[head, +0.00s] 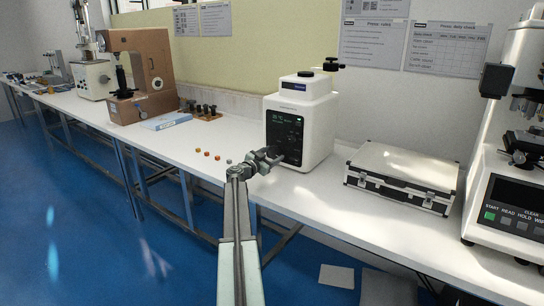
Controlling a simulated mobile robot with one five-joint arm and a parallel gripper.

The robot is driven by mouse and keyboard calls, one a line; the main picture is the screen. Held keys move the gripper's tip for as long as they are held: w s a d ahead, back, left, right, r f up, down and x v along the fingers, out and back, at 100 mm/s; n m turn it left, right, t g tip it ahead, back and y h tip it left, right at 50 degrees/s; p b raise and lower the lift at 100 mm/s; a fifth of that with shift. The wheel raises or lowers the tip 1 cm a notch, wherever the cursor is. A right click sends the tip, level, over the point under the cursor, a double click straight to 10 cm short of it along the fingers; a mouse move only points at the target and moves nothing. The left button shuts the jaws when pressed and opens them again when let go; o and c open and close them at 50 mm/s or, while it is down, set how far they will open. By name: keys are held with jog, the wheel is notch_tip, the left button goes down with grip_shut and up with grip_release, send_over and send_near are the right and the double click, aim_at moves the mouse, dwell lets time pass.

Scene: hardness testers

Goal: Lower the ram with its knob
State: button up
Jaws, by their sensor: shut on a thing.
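The white press (300,122) stands on the long white bench near the middle of the head view. Its front has a black panel (284,132) with a lit display. The ram itself cannot be made out.
Several small orange-brown pieces and a grey one (229,162) lie left of my gripper. A silver case (403,177) stands right of the press, then a white tester (511,205).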

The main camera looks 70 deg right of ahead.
jog(key=shift+w, duration=0.15)
jog(key=o, duration=1.4)
jog(key=shift+c, duration=0.2)
jog(key=shift+a, duration=0.4)
jog(key=v, duration=0.7)
